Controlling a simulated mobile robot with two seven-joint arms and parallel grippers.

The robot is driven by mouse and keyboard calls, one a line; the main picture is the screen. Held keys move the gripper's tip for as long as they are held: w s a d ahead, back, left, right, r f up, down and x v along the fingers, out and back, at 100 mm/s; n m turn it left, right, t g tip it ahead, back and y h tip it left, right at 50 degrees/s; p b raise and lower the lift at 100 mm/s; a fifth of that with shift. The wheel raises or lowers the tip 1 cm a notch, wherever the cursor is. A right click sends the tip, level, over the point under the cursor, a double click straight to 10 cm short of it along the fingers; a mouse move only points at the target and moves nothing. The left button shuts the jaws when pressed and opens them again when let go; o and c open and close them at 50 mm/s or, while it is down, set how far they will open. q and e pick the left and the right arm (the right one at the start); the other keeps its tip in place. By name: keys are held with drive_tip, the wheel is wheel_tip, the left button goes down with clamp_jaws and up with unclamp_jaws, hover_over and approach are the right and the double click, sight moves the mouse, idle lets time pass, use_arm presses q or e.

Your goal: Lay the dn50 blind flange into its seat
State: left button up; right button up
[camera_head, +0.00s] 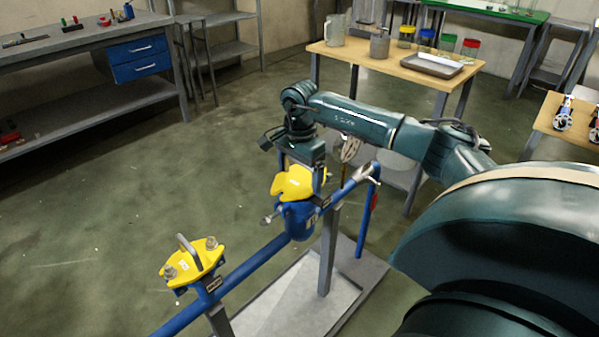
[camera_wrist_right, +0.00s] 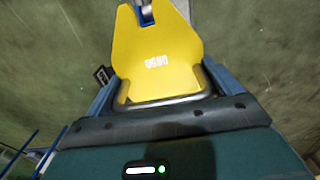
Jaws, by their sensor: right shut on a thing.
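The yellow dn50 blind flange (camera_head: 293,184) is in my right gripper (camera_head: 303,172), which points down from above. In the right wrist view the flange (camera_wrist_right: 157,55) is a yellow plate with upside-down white lettering, and a dark handle bar crosses its near edge. The right gripper (camera_wrist_right: 160,95) is shut on it. Directly below the flange in the head view is a blue cylindrical body (camera_head: 300,220) on the blue pipe, where the seat appears to be. The flange hides the top of this body, so I cannot tell whether they touch. My left gripper is out of view.
A second yellow flange (camera_head: 194,262) with a grey handle and bolts sits lower left on the blue pipe (camera_head: 250,264). A grey base plate (camera_head: 305,300) lies beneath. A wooden table (camera_head: 400,65) with vessels and a tray stands behind. The floor to the left is clear.

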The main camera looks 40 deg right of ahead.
drive_tip(key=shift+r, duration=0.15)
idle(0.6)
drive_tip(key=shift+f+b, duration=0.45)
drive_tip(key=shift+f, duration=0.45)
drive_tip(key=o, duration=1.5)
drive_tip(key=shift+f, duration=0.1)
drive_tip(key=shift+r, duration=0.2)
wheel_tip(320, 180, up, 12)
drive_tip(key=shift+f+p, duration=0.15)
drive_tip(key=shift+p, duration=0.4)
drive_tip(key=shift+r, duration=0.7)
